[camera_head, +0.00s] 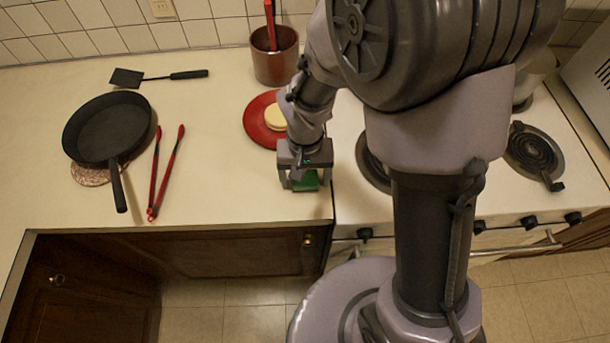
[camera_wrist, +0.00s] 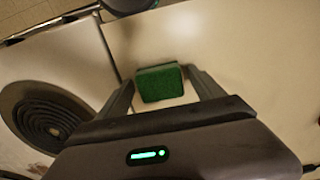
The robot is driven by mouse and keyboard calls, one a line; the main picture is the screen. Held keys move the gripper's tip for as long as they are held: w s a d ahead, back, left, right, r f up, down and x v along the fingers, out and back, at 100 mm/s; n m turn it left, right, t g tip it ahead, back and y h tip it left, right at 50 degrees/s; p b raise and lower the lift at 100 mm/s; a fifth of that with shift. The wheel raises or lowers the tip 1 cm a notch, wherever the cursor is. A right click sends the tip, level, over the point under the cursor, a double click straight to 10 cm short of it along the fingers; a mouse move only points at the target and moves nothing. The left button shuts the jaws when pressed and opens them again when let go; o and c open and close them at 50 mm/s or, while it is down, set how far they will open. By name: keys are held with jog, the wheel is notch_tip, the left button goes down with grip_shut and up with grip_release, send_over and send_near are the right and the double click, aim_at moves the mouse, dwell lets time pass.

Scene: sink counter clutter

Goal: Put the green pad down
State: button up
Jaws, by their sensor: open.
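The green pad (camera_head: 307,181) lies on the cream counter near its front edge, close to the stove. In the wrist view the green pad (camera_wrist: 160,83) is a small block between my two fingers, with a gap showing beside it. My gripper (camera_head: 303,184) is over the pad and partly hides it in the head view. In the wrist view my gripper (camera_wrist: 161,86) is open, with a finger on each side of the pad. The pad appears to rest on the counter.
A red plate (camera_head: 258,133) with a pale round item (camera_head: 276,118) sits just behind my gripper. A brown pot (camera_head: 274,62) stands at the back. Red tongs (camera_head: 166,172) and a black pan (camera_head: 105,130) lie left. The stove (camera_head: 350,190) adjoins on the right. Counter left of my gripper is clear.

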notch_tip(320, 180, up, 12)
jog(key=p, duration=0.5)
jog(key=s+d+r+m+t+y, duration=0.1)
jog(key=s+d+r+m+t, duration=0.1)
jog(key=s+r, duration=0.3)
jog(key=s+d+r+m+t+y, duration=0.1)
jog(key=s+d+r+m+t, duration=0.1)
jog(key=s+r, duration=0.4)
notch_tip(320, 180, up, 5)
jog(key=d+t, duration=0.1)
jog(key=d, duration=0.1)
jog(key=shift+s+d+t, duration=0.15)
jog(key=shift+d+t, duration=0.2)
jog(key=shift+t, duration=0.05)
notch_tip(320, 180, down, 8)
jog(key=b, duration=0.8)
jog(key=shift+r, duration=0.2)
